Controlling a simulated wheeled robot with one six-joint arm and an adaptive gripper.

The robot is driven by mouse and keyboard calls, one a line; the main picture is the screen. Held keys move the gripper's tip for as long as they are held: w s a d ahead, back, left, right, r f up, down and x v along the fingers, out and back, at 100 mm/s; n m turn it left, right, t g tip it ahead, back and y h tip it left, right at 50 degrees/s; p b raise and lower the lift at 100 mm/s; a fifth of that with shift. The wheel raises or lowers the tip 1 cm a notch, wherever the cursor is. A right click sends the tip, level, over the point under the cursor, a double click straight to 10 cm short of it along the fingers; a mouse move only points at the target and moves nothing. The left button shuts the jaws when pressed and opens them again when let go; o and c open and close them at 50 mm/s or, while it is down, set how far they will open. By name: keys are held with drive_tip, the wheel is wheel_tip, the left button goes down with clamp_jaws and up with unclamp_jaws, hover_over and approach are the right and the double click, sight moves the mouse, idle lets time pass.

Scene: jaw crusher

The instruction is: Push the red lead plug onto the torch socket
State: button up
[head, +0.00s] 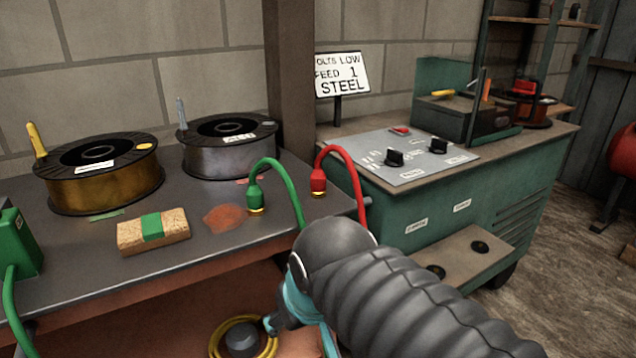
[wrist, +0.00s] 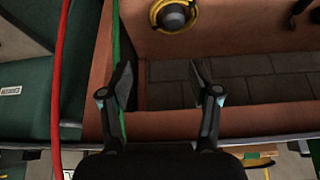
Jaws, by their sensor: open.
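The red lead plug (head: 318,182) has a brass tip facing down and a red cable (head: 352,178) arching from its top. It is at the right end of the bench, and I cannot tell whether it touches the bench. Two dark round sockets, one nearer (head: 436,272) and one farther (head: 480,247), sit on the ledge of the green machine. Their labels are too small to read, so I cannot tell which is the torch socket. My gripper (wrist: 163,78) is open and empty in the wrist view, below the red plug in the head view, partly hidden by my arm.
A green plug (head: 255,195) on a green cable is left of the red one. The red cable (wrist: 65,80) runs left of my fingers; a green cable (wrist: 118,45) passes behind the left finger.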

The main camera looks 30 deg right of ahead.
drive_tip(key=w+d+r+m+g+p, duration=0.1)
drive_tip(key=w+d+r+m, duration=0.15)
drive_tip(key=w+r, duration=0.35)
drive_tip(key=w+d+r+m+g, duration=0.1)
drive_tip(key=w+d+r+m, duration=0.15)
drive_tip(key=w+r, duration=0.4)
wheel_tip(320, 180, up, 11)
drive_tip(key=m+g+p, duration=0.1)
drive_tip(key=m+g, duration=0.2)
drive_tip(key=m, duration=0.5)
hover_over(318, 169)
drive_tip(key=shift+w+a+r, duration=0.2)
drive_tip(key=shift+w+a, duration=0.05)
drive_tip(key=shift+a, duration=0.15)
drive_tip(key=shift+f, duration=0.15)
wheel_tip(318, 169, down, 8)
drive_tip(key=shift+f+b, duration=0.2)
drive_tip(key=shift+b, duration=0.1)
drive_tip(key=shift+s+d+f+b, duration=0.1)
drive_tip(key=shift+d+f+b, duration=0.05)
drive_tip(key=shift+f, duration=0.7)
drive_tip(key=shift+s+d+f+b, duration=0.1)
drive_tip(key=shift+f, duration=0.8)
drive_tip(key=shift+s+d+f+b, duration=0.1)
drive_tip(key=shift+d+f+b, duration=0.05)
drive_tip(key=shift+f, duration=0.7)
